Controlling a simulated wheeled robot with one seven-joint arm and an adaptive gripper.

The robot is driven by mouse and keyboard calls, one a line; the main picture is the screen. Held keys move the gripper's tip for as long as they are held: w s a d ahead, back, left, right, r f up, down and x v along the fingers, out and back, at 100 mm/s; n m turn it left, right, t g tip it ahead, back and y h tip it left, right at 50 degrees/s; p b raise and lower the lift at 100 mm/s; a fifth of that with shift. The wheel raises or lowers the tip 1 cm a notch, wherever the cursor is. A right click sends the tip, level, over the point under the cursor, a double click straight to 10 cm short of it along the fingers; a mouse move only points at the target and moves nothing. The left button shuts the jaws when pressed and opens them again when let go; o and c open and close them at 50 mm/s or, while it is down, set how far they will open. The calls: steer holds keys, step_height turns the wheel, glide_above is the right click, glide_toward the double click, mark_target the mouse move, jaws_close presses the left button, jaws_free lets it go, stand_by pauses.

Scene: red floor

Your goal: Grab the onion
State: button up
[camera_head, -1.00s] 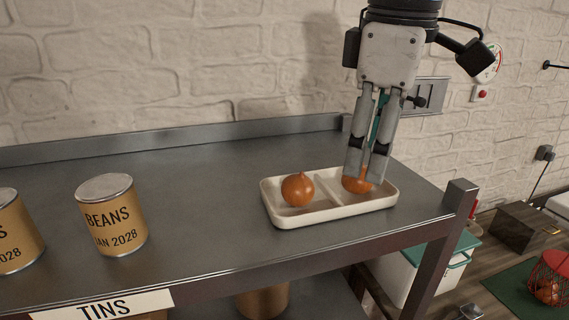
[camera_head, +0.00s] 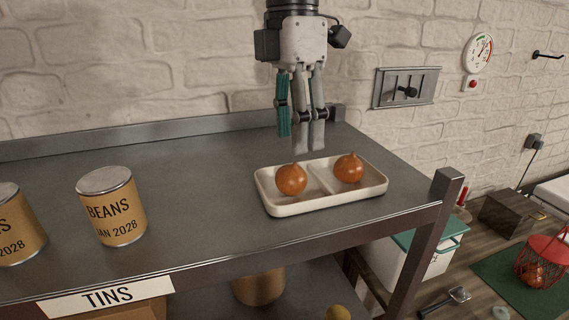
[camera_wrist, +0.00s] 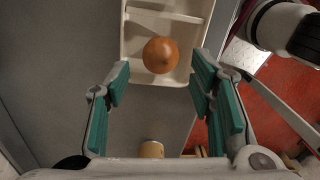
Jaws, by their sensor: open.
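Two orange-brown onions sit in a white divided tray (camera_head: 278,209) on the metal shelf. The left onion (camera_head: 291,179) is in the left compartment and the right onion (camera_head: 348,168) in the right one. My gripper (camera_head: 300,142) is open and empty, raised behind and above the tray, fingers pointing down. In the wrist view, one onion (camera_wrist: 160,55) shows in the tray (camera_wrist: 133,42), ahead of and between the spread teal-padded fingers (camera_wrist: 160,74). The other onion is not seen there, and I cannot tell which of the two this is.
Two bean tins (camera_head: 110,206) stand at the shelf's left. The brick wall (camera_head: 180,70) rises behind. A shelf post (camera_head: 447,187) stands right of the tray. Lower right, a red basket (camera_head: 543,262) holds an onion-like item. The shelf between tins and tray is clear.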

mark_target(293, 168)
steer(key=shift+s+f+p, duration=0.2)
steer(key=shift+f+p, duration=0.15)
steer(key=shift+f, duration=1.35)
steer(key=shift+s+f+p, duration=0.2)
steer(key=shift+f+p, duration=0.1)
steer(key=shift+f, duration=1.35)
steer(key=shift+c, duration=0.5)
steer(key=shift+a, duration=0.1)
steer(key=c, duration=0.8)
